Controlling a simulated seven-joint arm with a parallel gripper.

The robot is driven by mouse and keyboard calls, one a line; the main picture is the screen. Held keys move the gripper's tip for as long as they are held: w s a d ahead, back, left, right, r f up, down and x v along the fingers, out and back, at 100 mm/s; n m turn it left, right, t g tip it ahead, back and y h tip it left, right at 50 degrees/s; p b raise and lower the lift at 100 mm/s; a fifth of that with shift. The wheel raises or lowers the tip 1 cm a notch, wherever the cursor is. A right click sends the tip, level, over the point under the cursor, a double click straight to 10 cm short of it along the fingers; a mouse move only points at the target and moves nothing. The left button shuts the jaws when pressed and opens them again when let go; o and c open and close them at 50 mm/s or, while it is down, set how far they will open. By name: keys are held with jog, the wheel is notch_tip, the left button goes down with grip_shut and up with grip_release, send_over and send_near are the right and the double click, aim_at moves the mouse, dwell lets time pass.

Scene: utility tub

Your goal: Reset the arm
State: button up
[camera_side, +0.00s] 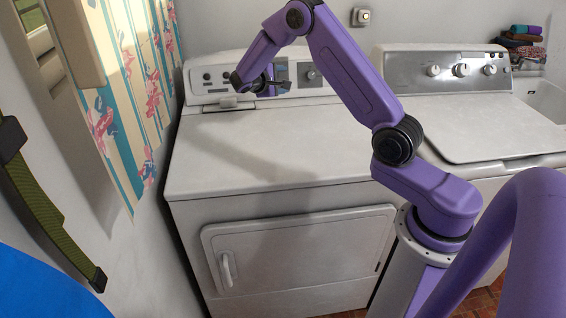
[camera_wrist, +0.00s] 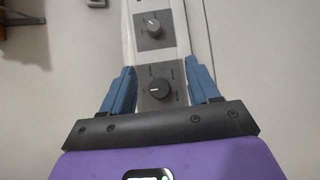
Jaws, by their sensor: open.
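My gripper (camera_side: 274,88) is raised in front of the control panel of the left white machine, above the back of its top. In the wrist view my gripper (camera_wrist: 163,84) has its two blue fingers spread apart, with nothing held between them. Between and beyond the fingers is the grey panel strip with two black knobs, the nearer knob (camera_wrist: 160,89) and the farther knob (camera_wrist: 153,27). I cannot tell from these views how close the fingertips are to the panel.
The left machine (camera_side: 240,150) has a clear white top and a front door (camera_side: 300,260). A second machine (camera_side: 480,120) stands to its right. Folded cloths (camera_side: 524,42) lie at the back right. A patterned curtain (camera_side: 130,90) hangs at the left. A wall outlet (camera_side: 363,16) is behind.

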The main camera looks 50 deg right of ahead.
jog(key=s+a+r+n+t+y, duration=0.15)
jog(key=s+a+y, duration=0.25)
jog(key=s+a, duration=0.45)
jog(key=s+a+r+n+y, duration=0.1)
jog(key=s+a+n+y, duration=0.3)
jog(key=a, duration=0.8)
jog(key=s+a+n+g+y, duration=0.1)
jog(key=s+a+y, duration=0.2)
jog(key=s, duration=1)
jog(key=s+a+n+g+y, duration=0.1)
jog(key=s+a, duration=0.4)
jog(key=s, duration=0.9)
jog(key=n+y, duration=0.1)
jog(key=y, duration=0.1)
jog(key=shift+s+f+y, duration=0.15)
jog(key=shift+f+y, duration=0.15)
